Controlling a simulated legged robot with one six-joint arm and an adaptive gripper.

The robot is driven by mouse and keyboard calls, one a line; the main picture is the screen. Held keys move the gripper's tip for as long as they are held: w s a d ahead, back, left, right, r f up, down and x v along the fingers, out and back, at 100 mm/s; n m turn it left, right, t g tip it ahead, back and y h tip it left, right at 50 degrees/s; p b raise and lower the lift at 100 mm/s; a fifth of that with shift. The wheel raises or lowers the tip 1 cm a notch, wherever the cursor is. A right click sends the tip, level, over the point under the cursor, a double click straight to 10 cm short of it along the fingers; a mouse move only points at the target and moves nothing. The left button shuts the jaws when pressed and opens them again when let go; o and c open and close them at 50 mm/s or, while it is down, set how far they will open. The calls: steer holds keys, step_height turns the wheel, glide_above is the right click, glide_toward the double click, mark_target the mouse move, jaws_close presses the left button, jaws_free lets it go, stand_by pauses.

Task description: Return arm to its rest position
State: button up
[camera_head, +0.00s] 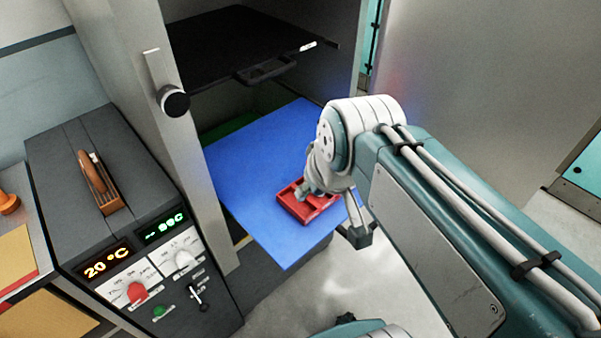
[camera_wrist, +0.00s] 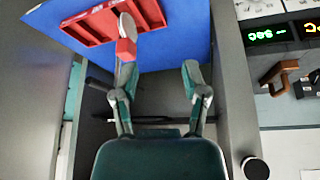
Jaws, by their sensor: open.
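My gripper (camera_wrist: 158,72) is open in the wrist view, its two fingers spread with nothing between them. A red tray-like piece (camera_wrist: 88,30) with raised edges lies on a blue sheet (camera_wrist: 188,28) beyond the fingertips. A grey round part and a small red block show in line with the left fingertip; I cannot tell whether they touch it. In the head view my arm reaches in from the right, its wrist beside the red piece (camera_head: 292,205) and partly covering it. The blue sheet (camera_head: 250,180) sticks out of the cabinet there.
The open cabinet has a black shelf (camera_head: 235,45) above the sheet and a door edge with a dark knob (camera_head: 174,102). A control box (camera_head: 130,255) with lit displays and dials stands at the left. A grey wall panel (camera_head: 480,80) is behind my arm.

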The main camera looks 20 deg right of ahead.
steer(key=shift+s+a+f+m, duration=0.15)
steer(key=shift+s+a+f, duration=0.1)
steer(key=shift+s+f, duration=0.4)
steer(key=shift+s+a+f+m, duration=0.15)
steer(key=shift+s+a+f, duration=0.05)
steer(key=shift+s+f, duration=0.35)
steer(key=shift+a+r, duration=0.1)
steer(key=shift+a, duration=0.05)
steer(key=shift+c, duration=0.4)
